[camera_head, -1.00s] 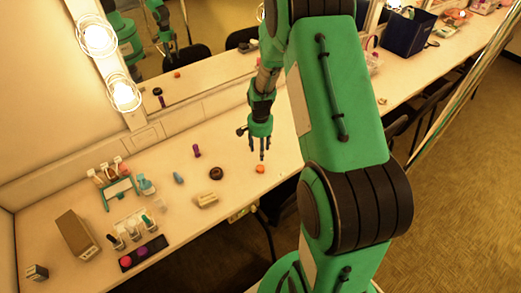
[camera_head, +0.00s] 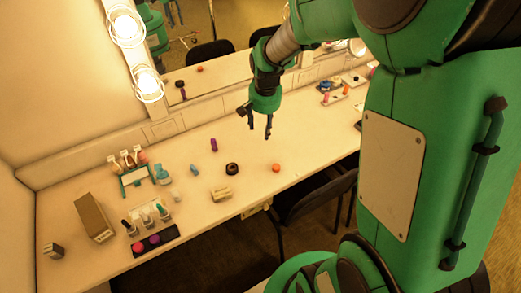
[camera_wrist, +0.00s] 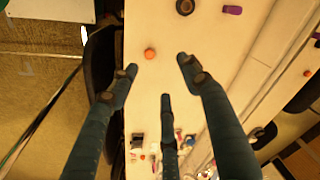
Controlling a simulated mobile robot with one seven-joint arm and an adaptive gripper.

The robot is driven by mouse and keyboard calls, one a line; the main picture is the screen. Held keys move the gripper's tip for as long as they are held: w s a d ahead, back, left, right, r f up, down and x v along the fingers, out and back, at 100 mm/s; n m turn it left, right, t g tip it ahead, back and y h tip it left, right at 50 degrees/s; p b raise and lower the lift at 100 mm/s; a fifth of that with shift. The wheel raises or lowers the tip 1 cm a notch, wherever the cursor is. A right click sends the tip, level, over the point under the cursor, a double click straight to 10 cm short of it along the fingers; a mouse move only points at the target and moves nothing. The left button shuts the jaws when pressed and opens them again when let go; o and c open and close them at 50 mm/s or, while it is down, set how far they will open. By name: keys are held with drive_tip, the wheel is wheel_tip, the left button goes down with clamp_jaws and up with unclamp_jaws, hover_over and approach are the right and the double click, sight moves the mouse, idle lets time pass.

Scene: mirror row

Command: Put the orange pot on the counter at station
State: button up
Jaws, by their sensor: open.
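The small orange pot (camera_head: 276,168) stands on the white counter (camera_head: 310,145), to the right of a dark round pot. In the wrist view the orange pot (camera_wrist: 150,54) shows beyond my fingertips, between the left and right fingers. My gripper (camera_head: 258,130) is above the counter, up and to the left of the orange pot in the head view. Its fingers (camera_wrist: 155,75) are spread apart with nothing between them. The pot is fully visible in both views.
A dark round pot (camera_head: 232,169), a tan block (camera_head: 221,194), a blue bottle (camera_head: 194,170) and a purple bottle (camera_head: 213,145) stand nearby. A dark palette (camera_head: 155,241) and a cardboard box (camera_head: 93,217) are at left. A mirror and lit bulbs (camera_head: 149,85) line the back. A dark chair (camera_head: 315,195) is tucked at the front edge.

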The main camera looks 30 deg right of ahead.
drive_tip(key=s+a+r+n+t, duration=0.1)
drive_tip(key=s+a+r+n, duration=0.1)
drive_tip(key=s+a+r, duration=0.4)
drive_tip(key=s+a+r+n+t, duration=0.1)
drive_tip(key=s+a+r+n, duration=0.2)
drive_tip(key=r, duration=0.4)
drive_tip(key=s+a+r+n+t, duration=0.1)
drive_tip(key=s+a+r, duration=0.1)
drive_tip(key=s, duration=0.5)
drive_tip(key=s+a+r+n, duration=0.1)
drive_tip(key=s+a+r, duration=0.2)
drive_tip(key=s, duration=0.4)
drive_tip(key=shift+s+a+r+n+t, duration=0.3)
drive_tip(key=shift+s+a+r+t, duration=0.1)
drive_tip(key=shift+r, duration=0.35)
drive_tip(key=shift+w+f, duration=0.1)
wheel_tip(320, 180, down, 2)
drive_tip(key=b, duration=0.2)
drive_tip(key=shift+f+b, duration=0.25)
drive_tip(key=shift+b, duration=0.15)
